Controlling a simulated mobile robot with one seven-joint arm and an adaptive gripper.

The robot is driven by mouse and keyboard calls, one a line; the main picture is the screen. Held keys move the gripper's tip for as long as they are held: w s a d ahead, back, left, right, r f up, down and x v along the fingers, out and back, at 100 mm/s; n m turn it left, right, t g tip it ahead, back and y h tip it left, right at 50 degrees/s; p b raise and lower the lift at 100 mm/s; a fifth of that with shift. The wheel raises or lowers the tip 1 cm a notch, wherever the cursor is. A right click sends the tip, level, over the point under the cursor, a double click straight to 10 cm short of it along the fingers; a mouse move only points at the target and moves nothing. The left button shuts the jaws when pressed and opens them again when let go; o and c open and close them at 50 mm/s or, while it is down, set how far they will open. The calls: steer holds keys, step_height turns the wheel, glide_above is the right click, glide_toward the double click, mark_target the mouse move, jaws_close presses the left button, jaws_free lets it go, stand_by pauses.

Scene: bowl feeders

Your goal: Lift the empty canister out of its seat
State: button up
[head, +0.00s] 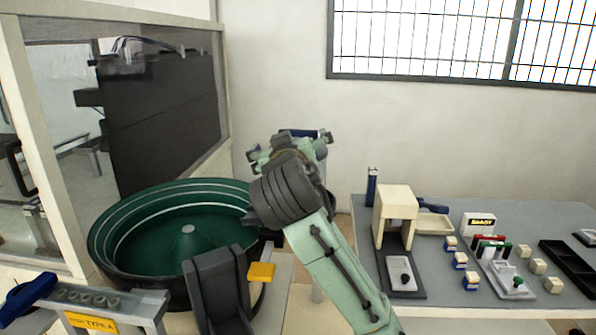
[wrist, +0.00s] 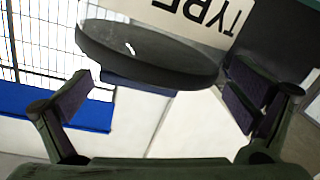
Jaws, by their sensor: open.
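In the wrist view a pale canister (wrist: 205,18) with upside-down "TYPE" lettering and a dark round end (wrist: 145,55) shows at the top, partly cut off by the frame. I cannot tell whether it is empty, and its seat is not clearly visible. My gripper (wrist: 160,95) is open, with one finger at each side of the picture. The dark end lies between and beyond the fingers, with no clear contact. In the head view my gripper (head: 288,143) is high in the middle, and my arm hides what lies behind it, apart from a bit of blue.
A green bowl feeder (head: 130,215) stands left of my arm. A rack with a yellow "TYPE A" label (head: 92,323) is at the lower left, beside a blue cylinder (head: 28,295). A grey table (head: 450,303) at right holds a cream press (head: 396,203) and small blocks.

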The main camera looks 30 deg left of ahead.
steer(key=shift+w+a+f, duration=0.1)
steer(key=shift+w+a, duration=0.1)
steer(key=shift+w, duration=0.2)
steer(key=c, duration=1.5)
steer(key=shift+s, duration=0.1)
steer(key=shift+c, duration=0.4)
steer(key=shift+r, duration=0.2)
